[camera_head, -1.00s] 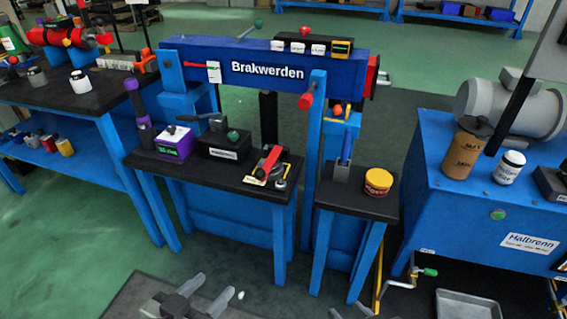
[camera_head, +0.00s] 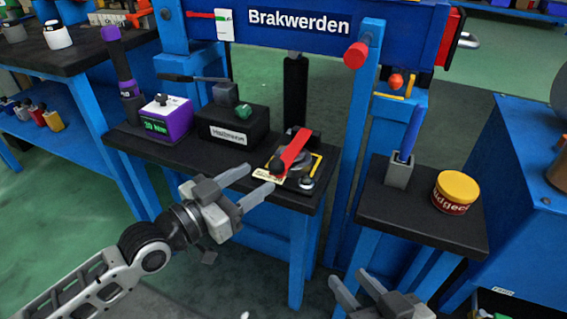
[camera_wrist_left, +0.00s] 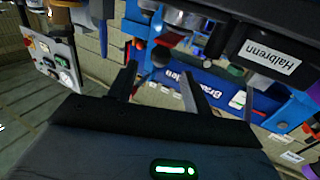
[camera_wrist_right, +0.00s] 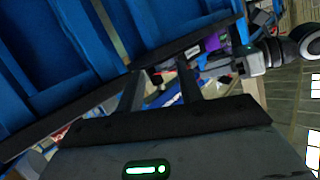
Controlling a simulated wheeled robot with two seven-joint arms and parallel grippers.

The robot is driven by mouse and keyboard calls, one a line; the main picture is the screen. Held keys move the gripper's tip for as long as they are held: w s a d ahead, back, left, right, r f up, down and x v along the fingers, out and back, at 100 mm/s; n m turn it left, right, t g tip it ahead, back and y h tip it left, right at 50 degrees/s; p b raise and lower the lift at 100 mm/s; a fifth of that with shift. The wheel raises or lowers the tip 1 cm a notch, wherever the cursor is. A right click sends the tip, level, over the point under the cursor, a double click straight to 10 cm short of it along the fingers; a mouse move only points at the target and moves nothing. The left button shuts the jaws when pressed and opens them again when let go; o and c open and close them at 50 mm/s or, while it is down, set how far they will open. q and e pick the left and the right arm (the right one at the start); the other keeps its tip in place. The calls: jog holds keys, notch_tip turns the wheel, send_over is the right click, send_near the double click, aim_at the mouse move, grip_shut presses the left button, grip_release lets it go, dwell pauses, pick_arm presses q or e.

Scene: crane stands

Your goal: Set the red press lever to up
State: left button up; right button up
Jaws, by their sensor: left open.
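A red lever (camera_head: 291,150) is mounted on a small base with a yellow-edged plate (camera_head: 268,175), at the right end of the black bench top. It slants up and to the right in the head view; its exact tilt is hard to tell. My left gripper (camera_head: 258,182) is open and empty, just in front and to the left of the lever, apart from it as far as I can see. My right gripper (camera_head: 350,277) is open and empty, low in front of the right-hand stand. The lever is not clearly seen in either wrist view.
A blue press frame (camera_head: 300,22) labelled Brakwerden stands behind, with a red round-ended handle (camera_head: 356,54). A black box with a green knob (camera_head: 243,111) and a purple box (camera_head: 166,118) sit left of the lever. A yellow-lidded tin (camera_head: 456,188) stands right.

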aim_at(282, 161)
pick_arm(q)
jog(key=b+x, duration=0.1)
jog(key=x, duration=0.7)
jog(key=shift+w+d, duration=0.25)
jog(key=shift+w, duration=0.05)
grip_shut()
jog(key=shift+r, duration=0.1)
